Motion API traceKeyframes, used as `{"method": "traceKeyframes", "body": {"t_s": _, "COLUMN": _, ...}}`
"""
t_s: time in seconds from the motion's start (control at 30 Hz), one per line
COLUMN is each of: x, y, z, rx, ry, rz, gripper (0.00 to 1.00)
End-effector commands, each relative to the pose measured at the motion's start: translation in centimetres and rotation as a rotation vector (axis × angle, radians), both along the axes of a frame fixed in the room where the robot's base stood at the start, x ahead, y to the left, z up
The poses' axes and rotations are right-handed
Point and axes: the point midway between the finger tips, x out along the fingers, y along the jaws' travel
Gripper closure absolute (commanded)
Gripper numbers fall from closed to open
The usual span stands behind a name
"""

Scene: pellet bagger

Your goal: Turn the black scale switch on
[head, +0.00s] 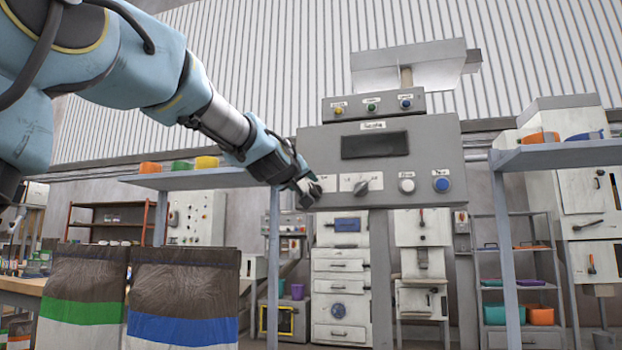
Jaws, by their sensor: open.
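The grey control panel (437,145) stands in the middle of the head view, with a dark display (375,145) and a row of controls below it. My gripper (309,194) is open at the panel's lower left corner, by the leftmost control position. A small white label (326,184) shows just right of the fingers. The black switch cannot be made out; the fingers cover the spot left of that label. Whether they touch anything there I cannot tell. Right of it are a grey rotary knob (361,187), a white button (407,186) and a blue button (441,184).
A small box (390,103) with yellow, green and blue buttons sits on top of the panel, below a metal hopper (415,62). Shelves with coloured bowls flank the panel. Two filled bags (183,297) stand at lower left.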

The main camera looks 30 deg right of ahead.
Motion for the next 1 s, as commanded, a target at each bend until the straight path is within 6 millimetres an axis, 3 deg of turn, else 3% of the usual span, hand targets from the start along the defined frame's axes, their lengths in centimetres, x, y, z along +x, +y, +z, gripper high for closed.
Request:
{"method": "traceKeyframes", "body": {"t_s": 0.3, "x": 3.5, "y": -3.4, "z": 0.2, "rx": 0.000, "ry": 0.002, "rz": -0.002, "gripper": 0.54}}
{"method": "traceKeyframes", "body": {"t_s": 0.77, "x": 4.4, "y": -4.1, "z": 0.0, "rx": -0.001, "ry": -0.001, "rz": 0.001, "gripper": 0.54}}
{"method": "traceKeyframes", "body": {"t_s": 1.0, "x": 4.4, "y": -4.1, "z": 0.0, "rx": 0.000, "ry": 0.000, "rz": 0.000, "gripper": 0.81}}
